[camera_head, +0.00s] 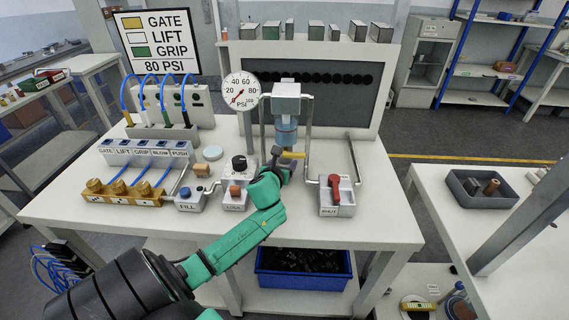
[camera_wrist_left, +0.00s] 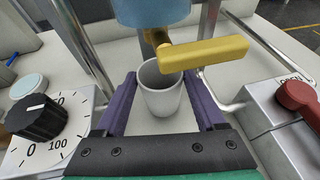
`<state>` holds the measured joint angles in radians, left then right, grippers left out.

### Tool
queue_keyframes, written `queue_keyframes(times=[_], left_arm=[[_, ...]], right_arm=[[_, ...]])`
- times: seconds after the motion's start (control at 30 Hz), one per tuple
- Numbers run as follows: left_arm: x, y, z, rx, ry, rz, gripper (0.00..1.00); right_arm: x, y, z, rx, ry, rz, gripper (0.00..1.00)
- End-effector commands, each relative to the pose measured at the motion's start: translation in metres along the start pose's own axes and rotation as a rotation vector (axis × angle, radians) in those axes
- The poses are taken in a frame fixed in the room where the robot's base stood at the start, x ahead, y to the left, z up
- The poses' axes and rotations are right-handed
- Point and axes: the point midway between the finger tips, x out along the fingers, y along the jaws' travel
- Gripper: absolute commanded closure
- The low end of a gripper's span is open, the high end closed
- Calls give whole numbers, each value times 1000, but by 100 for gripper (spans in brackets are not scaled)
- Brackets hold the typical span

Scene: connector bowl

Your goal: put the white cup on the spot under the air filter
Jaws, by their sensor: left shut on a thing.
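The white cup (camera_wrist_left: 160,92) is upright between the two purple fingers of my left gripper (camera_wrist_left: 163,105), which is shut on it. The air filter (camera_head: 286,105) stands at the back middle of the table, with a blue bowl that also shows in the wrist view (camera_wrist_left: 150,10). The cup is below the filter's outlet, and a yellow lever (camera_wrist_left: 205,53) partly covers its rim. In the head view my left gripper (camera_head: 283,166) reaches below the filter and hides the cup. The spot under the filter is hidden, and I cannot tell whether the cup touches the table. My right gripper is not in view.
A black knob (camera_wrist_left: 36,117) is left of the gripper and a red lever (camera_wrist_left: 299,101) is on a box at right. Metal posts (camera_head: 307,140) flank the filter. A pressure gauge (camera_head: 241,91) and valve blocks (camera_head: 124,193) are further left.

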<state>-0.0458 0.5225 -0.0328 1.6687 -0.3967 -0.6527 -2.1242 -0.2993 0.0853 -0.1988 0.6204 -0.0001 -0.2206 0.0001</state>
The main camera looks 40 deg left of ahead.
Motion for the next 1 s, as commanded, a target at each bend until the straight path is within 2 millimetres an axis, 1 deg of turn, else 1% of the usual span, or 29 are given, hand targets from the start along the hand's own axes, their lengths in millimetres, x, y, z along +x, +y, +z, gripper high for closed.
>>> queue_keyframes(times=[0.03, 0.07, 0.1, 0.13, 0.37, 0.47, 0.5, 0.53, 0.57, 0.77, 0.87, 0.97, 1.0], left_arm=[[10, -1, 7, -5, -3, 0, 90], [14, -1, 6, -5, 0, 0, 90], [16, -1, -7, -6, 5, -2, 90], [16, -1, -9, -4, 4, -2, 90], [16, -1, -10, 0, 0, -3, 90], [17, -1, -13, 1, 0, -2, 90], [17, -1, -13, 1, 0, -2, 21], [17, -1, -13, 0, 0, -2, 9], [17, -1, -13, 0, 0, -2, 0], [17, -1, -12, 0, 0, -2, 0], [15, -1, -8, -1, 0, -3, 0], [3, 0, -10, 3, 1, -1, 0], [-4, 0, -10, 4, 1, -2, 0]], right_arm=[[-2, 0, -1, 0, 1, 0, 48], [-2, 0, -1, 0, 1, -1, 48], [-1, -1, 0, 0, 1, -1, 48], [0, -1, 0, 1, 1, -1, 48], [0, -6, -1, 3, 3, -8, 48], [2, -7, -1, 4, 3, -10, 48], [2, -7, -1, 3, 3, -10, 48], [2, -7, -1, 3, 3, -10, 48], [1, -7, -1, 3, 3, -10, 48], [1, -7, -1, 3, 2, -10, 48], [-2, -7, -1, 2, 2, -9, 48], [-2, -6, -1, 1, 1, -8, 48], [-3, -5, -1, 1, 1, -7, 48]])
